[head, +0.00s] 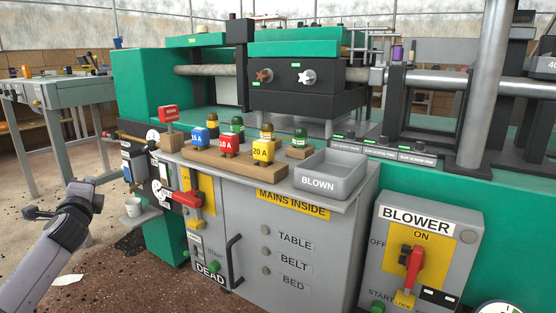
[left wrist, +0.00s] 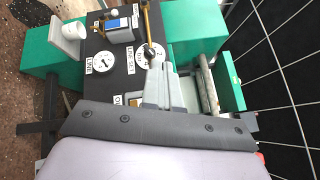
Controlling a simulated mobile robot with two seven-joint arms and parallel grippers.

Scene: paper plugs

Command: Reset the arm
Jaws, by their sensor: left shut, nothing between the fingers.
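My left arm comes in from the left edge of the head view, and its dark wrist (head: 80,198) is raised over the floor, left of the machine's grey cabinet. In the left wrist view my left gripper (left wrist: 157,72) is shut, with its grey fingers together and nothing between them. Its tips overlap a dark panel (left wrist: 112,82) with a dial gauge (left wrist: 103,62) in the picture; whether they touch it I cannot tell. My right gripper is not in view.
A wooden block (head: 190,158) holds several coloured plugs on the cabinet top, left of a grey tray (head: 328,184) marked BLOWN. A red-handled switch (head: 187,199) sticks out of the cabinet front. A white cup (head: 133,207) stands near my wrist. Floor shows at the left.

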